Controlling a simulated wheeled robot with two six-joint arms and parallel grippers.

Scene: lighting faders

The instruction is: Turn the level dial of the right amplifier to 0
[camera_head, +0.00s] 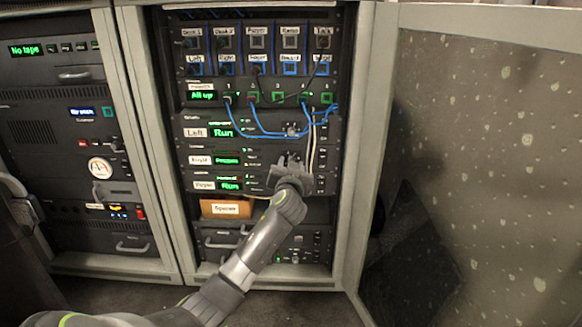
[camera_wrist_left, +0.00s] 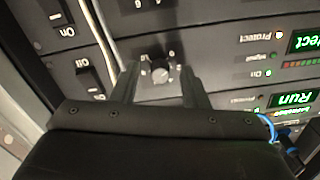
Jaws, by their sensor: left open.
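The right amplifier (camera_head: 172,161) is the middle of three stacked units, with a lit green display (camera_head: 227,160). In the left wrist view, its picture turned upside down, the black level dial (camera_wrist_left: 161,73) sits on this unit's panel with a numbered scale around it. I cannot read its setting surely. My right gripper is not in view.
The Left amplifier (camera_head: 194,132) is above, with its own dial (camera_head: 292,131); a Foyer unit (camera_head: 203,185) is below. Blue cables (camera_head: 262,134) hang over the panels above. A pale cable (camera_wrist_left: 101,32) and rocker switches (camera_wrist_left: 90,77) lie close beside the gripper.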

